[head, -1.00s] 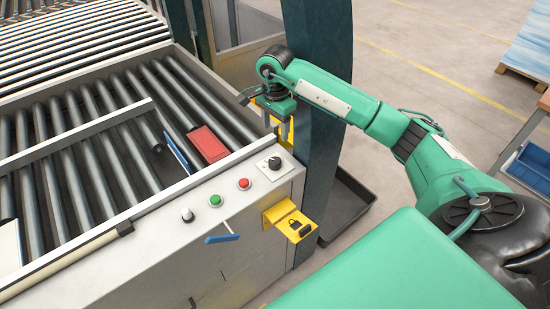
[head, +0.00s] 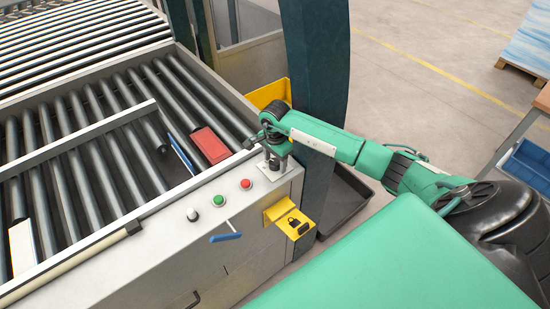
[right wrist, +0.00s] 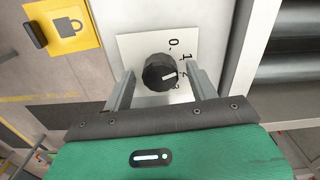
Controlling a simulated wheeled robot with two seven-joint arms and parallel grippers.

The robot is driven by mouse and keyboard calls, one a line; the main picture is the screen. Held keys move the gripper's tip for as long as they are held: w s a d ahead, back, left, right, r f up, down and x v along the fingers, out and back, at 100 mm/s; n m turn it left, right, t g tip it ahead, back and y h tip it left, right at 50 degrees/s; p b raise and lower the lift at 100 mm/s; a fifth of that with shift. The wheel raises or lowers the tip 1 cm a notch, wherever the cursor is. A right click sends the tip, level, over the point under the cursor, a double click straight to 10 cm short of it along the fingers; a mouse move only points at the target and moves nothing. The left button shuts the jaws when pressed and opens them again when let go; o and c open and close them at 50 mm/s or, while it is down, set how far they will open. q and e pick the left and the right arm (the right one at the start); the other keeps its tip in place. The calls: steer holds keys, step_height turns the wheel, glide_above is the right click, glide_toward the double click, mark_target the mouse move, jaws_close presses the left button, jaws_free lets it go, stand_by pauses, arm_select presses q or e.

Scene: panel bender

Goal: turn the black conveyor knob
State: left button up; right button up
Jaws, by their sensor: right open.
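The black conveyor knob (right wrist: 160,72) sits on a white plate (right wrist: 130,47) marked 0, 1, 2 and a partly hidden further figure, in the right wrist view. Its white pointer line is directed toward the lower numbers' side, near 2. My right gripper (right wrist: 157,88) is open, with one finger on either side of the knob; I cannot tell whether they touch it. My left gripper is not in view.
Left of the knob on the panel are a red button (head: 246,184), a green button (head: 218,200) and a white knob (head: 192,215). A yellow lock bracket (head: 290,219) juts from the front. A red block (head: 209,146) lies on the rollers. A dark column (head: 316,60) stands behind my arm.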

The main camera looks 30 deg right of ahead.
steer(key=c, duration=1)
steer(key=shift+w+f+m+b, duration=0.1)
steer(key=shift+f+m+b, duration=0.1)
steer(key=shift+m+b, duration=0.6)
steer(key=m+b, duration=0.3)
steer(key=b, duration=0.2)
steer(key=shift+m, duration=0.3)
steer(key=m+b, duration=0.4)
steer(key=m, duration=0.1)
steer(key=m+b, duration=0.2)
steer(key=m, duration=0.1)
steer(key=shift+r, duration=0.1)
steer(key=shift+r+m+b, duration=0.15)
steer(key=shift+m+b, duration=0.45)
steer(key=shift+m, duration=0.8)
